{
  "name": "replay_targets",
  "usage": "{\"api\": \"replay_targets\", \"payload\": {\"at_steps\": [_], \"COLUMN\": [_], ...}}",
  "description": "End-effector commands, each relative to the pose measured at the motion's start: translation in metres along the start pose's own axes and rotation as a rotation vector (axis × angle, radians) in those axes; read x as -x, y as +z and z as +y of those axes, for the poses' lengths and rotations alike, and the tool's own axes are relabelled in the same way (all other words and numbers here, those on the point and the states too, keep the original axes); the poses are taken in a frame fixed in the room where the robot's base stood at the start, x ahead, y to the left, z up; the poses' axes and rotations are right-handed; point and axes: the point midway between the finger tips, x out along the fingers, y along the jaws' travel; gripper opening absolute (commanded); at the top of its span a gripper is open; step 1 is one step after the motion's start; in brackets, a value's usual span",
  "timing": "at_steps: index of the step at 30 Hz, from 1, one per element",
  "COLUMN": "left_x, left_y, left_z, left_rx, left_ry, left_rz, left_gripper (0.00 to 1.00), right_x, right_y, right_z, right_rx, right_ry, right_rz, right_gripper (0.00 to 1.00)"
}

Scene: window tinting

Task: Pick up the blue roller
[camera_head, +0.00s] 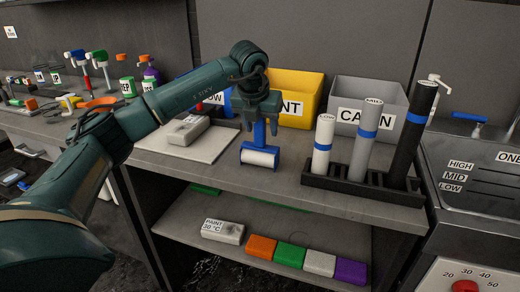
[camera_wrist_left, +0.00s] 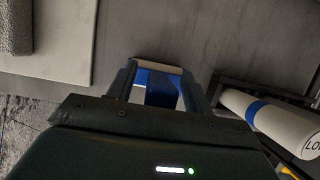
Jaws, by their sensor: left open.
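The blue roller (camera_head: 260,157) has a white roll in a blue frame and stands on the grey worktop near its front edge, its blue handle pointing up. My left gripper (camera_head: 259,121) is above it, pointing down, with its open fingers on either side of the handle. In the left wrist view the blue handle (camera_wrist_left: 160,90) shows between the two fingers (camera_wrist_left: 161,88), with a strip of the white roll beyond it. I cannot tell whether the fingers touch the handle. My right gripper is in neither view.
To the right, a black rack (camera_head: 345,188) holds upright white, grey and black rolls. A white board (camera_head: 213,144) with a grey block (camera_head: 188,130) lies to the left. Yellow (camera_head: 309,82) and grey (camera_head: 390,95) bins stand behind. Coloured blocks sit on the lower shelf.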

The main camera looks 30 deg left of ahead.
Motion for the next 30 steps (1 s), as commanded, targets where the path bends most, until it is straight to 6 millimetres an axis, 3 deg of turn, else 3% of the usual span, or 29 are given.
{"api": "replay_targets", "payload": {"at_steps": [4, 22, 30], "left_x": [0.0001, 0.0006, 0.0012], "left_y": [-0.0001, -0.0001, 0.0004], "left_z": [-0.0001, -0.0001, -0.0001], "left_rx": [0.0, 0.0, 0.0], "left_ry": [0.0, 0.0, -0.001], "left_rz": [0.0, 0.001, -0.001], "left_gripper": [0.5, 0.01, 0.0], "right_x": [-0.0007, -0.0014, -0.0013], "right_y": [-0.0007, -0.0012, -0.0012], "right_z": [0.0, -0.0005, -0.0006], "right_rx": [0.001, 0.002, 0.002], "right_ry": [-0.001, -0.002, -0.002], "right_rz": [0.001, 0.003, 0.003], "right_gripper": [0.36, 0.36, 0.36]}}
